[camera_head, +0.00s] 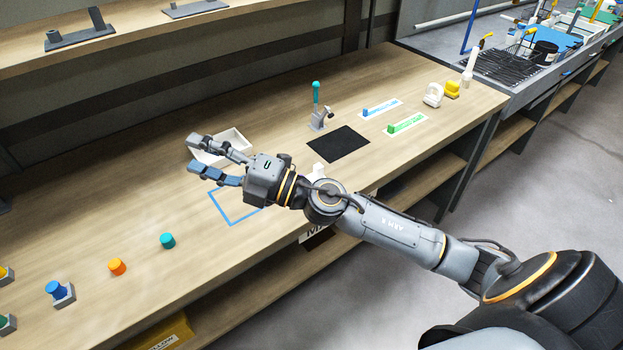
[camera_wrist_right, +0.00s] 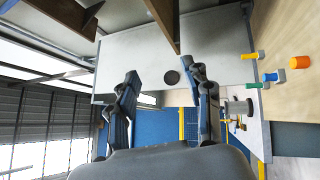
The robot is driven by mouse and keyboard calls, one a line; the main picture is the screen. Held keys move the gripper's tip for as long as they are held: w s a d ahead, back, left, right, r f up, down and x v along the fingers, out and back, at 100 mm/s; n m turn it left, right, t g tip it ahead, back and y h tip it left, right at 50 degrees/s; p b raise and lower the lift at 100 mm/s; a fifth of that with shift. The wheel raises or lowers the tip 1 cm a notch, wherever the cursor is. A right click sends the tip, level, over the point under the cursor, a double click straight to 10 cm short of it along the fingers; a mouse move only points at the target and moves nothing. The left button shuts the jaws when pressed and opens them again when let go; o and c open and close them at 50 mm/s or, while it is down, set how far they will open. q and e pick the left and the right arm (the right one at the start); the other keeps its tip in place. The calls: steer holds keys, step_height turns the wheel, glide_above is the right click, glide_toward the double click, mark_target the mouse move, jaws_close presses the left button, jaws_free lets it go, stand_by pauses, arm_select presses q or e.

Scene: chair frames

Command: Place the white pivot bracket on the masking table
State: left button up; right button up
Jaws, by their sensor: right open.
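A white part (camera_head: 433,95) that looks like the pivot bracket stands near the bench's far right end, beside a similar yellow part (camera_head: 452,89). The long wooden bench (camera_head: 390,175) bears both; I cannot tell which surface is the masking table. My right gripper (camera_head: 203,154) is open and empty over the bench's middle, pointing left and partly in front of a white tray (camera_head: 236,138). Its spread fingers also show in the right wrist view (camera_wrist_right: 165,75), with nothing between them. The part is well to the right of this gripper. My left gripper is out of view.
A blue square outline (camera_head: 233,222) lies below my right gripper. A black mat (camera_head: 338,144) and a teal-knobbed lever (camera_head: 317,108) are right of it. Blue, orange (camera_head: 117,267) and teal (camera_head: 168,241) pieces stand lower left. A shelf (camera_head: 140,37) runs behind.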

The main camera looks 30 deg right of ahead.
step_height(320, 180, down, 3)
steer(key=n+g, duration=0.7)
steer(key=n, duration=0.1)
steer(key=n+g+h, duration=0.2)
steer(key=g+h, duration=0.2)
steer(key=h, duration=1)
glide_toward(319, 166)
steer(key=x, duration=0.1)
steer(key=p+x, duration=0.1)
steer(key=x, duration=0.1)
steer(key=s+x, duration=0.1)
steer(key=x, duration=0.1)
steer(key=shift+w+a+f+p, duration=0.1)
steer(key=shift+f+p, duration=0.2)
steer(key=shift+p, duration=0.05)
steer(key=shift+w+f+p, duration=0.3)
steer(key=shift+f+p, duration=0.05)
steer(key=shift+f, duration=0.05)
steer(key=x, duration=0.1)
steer(key=p+x, duration=0.1)
steer(key=x, duration=0.1)
steer(key=shift+w, duration=0.3)
steer(key=shift+w+f, duration=0.2)
steer(key=shift+f, duration=0.4)
jaws_close()
